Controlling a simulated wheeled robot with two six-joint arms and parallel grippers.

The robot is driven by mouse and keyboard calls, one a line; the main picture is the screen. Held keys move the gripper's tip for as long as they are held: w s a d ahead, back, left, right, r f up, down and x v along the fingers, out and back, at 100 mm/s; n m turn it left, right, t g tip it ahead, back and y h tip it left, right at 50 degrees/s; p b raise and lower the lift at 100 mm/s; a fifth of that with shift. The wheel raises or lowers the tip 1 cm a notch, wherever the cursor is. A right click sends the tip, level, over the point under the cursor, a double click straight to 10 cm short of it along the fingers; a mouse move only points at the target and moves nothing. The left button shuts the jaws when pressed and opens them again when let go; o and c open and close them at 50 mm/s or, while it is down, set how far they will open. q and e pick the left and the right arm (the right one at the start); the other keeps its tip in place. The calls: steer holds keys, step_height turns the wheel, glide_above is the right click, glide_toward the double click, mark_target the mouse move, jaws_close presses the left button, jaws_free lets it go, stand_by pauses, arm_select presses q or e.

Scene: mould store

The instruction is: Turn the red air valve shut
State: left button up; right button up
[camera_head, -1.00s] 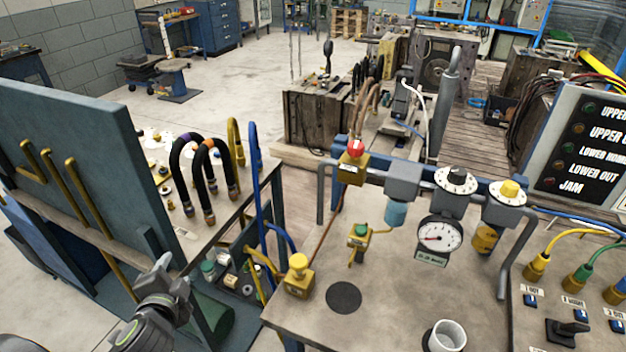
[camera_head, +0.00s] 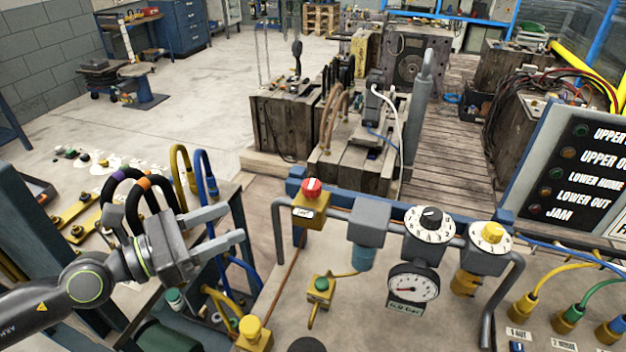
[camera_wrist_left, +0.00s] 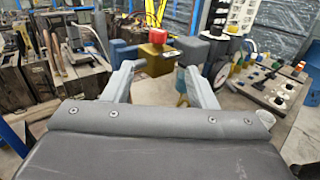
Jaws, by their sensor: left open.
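The red air valve (camera_head: 312,188) is a red knob on a yellow block, at the left end of the grey pipe run on the bench. It also shows in the left wrist view (camera_wrist_left: 158,36), just beyond and between my fingertips. My left gripper (camera_head: 236,224) is open and empty, left of the valve and apart from it, with its fingers pointing right. In the left wrist view both fingers (camera_wrist_left: 158,78) show spread apart. My right gripper is not in view.
On the pipe right of the valve are a grey unit (camera_head: 370,222), a pressure gauge (camera_head: 414,283), a black-knob dial (camera_head: 431,220) and a yellow-knob dial (camera_head: 492,234). A green-topped yellow valve (camera_head: 320,287) stands in front. Blue hoses (camera_head: 205,172) rise behind my left gripper.

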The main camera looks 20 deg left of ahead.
arm_select(q)
steer(key=p, duration=0.3)
glide_toward(304, 191)
steer(key=p+x, duration=0.2)
steer(key=x, duration=0.9)
steer(key=shift+w+d+p, duration=0.2)
steer(key=shift+w+p, duration=0.15)
steer(key=shift+f, duration=0.1)
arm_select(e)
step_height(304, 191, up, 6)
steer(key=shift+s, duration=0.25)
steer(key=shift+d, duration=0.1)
